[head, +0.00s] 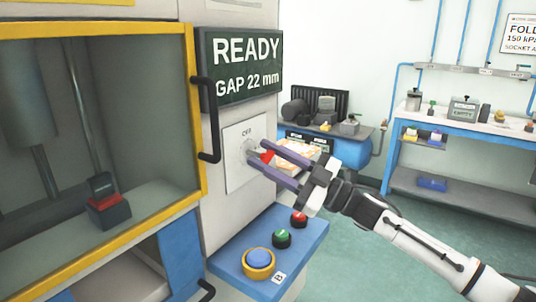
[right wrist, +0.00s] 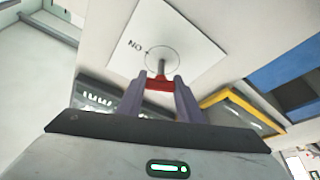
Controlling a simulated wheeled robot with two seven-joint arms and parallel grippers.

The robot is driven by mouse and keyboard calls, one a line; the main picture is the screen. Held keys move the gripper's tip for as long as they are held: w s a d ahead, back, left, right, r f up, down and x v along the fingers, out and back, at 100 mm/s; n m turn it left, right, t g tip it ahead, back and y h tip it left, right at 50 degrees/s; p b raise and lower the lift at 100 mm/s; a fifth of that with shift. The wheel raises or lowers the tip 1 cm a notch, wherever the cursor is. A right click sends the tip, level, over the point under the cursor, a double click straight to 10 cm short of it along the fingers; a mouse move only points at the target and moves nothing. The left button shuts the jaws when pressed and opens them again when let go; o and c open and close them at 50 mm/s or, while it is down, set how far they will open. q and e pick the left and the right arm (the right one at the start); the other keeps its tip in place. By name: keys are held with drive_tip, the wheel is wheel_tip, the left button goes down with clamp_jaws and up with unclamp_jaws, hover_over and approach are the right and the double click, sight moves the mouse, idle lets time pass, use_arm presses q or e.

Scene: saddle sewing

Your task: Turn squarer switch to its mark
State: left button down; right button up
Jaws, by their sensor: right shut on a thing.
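The squarer switch has a red handle (head: 267,156) in front of a white square plate (head: 236,165) on the machine's front. In the right wrist view the red handle (right wrist: 158,84) sits at the end of a grey shaft, before a circle drawn on the plate (right wrist: 185,38). A small dot and short lettering lie at the circle's edge. My right gripper (head: 257,150) reaches in from the right, its two purple fingers shut on the red handle. The fingers partly hide the switch in the head view, so its exact angle is unclear. My left gripper is not in view.
A black handle (head: 207,120) stands out just left of the plate, on the yellow-framed door. A dark READY sign (head: 241,68) hangs above. A blue ledge (head: 262,278) with blue, green and red buttons juts out below. Open floor lies to the right.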

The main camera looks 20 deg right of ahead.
drive_tip(key=n+g, duration=0.1)
drive_tip(key=n, duration=0.1)
drive_tip(key=n+g, duration=0.1)
drive_tip(key=n, duration=0.2)
drive_tip(key=shift+r+y+p, duration=0.1)
drive_tip(key=shift+y+p, duration=0.2)
drive_tip(key=shift+p, duration=0.1)
drive_tip(key=n+g+p, duration=0.1)
drive_tip(key=n+g, duration=0.1)
drive_tip(key=n, duration=0.3)
drive_tip(key=n+g+h+p, duration=0.1)
drive_tip(key=n, duration=0.2)
drive_tip(key=shift+n, duration=0.4)
drive_tip(key=shift+f+n+h, duration=0.2)
drive_tip(key=shift+n+h, duration=0.1)
drive_tip(key=shift+n, duration=0.1)
drive_tip(key=shift+g, duration=0.3)
drive_tip(key=o, duration=1.1)
